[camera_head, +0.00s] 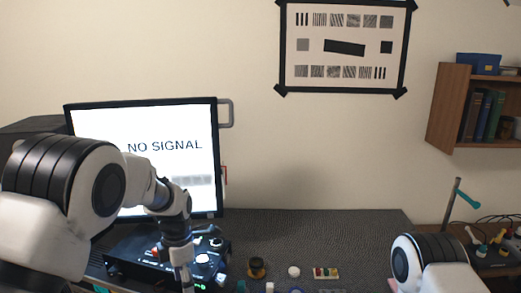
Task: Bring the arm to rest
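My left arm comes in from the left and reaches across the front of the monitor. Its wrist (176,240) points down over the black device with knobs on the bench. The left gripper's fingers are too small and partly cut off at the lower edge to judge. My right arm (430,262) shows only as a white and black joint at the lower right. The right gripper is outside the picture.
A monitor (165,147) reading NO SIGNAL stands behind the black device (130,256). Small parts lie at the front of the dark bench mat (330,235): a black and amber piece (257,268), a white disc (294,271) and a coloured block (326,273). A shelf (447,110) hangs at right.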

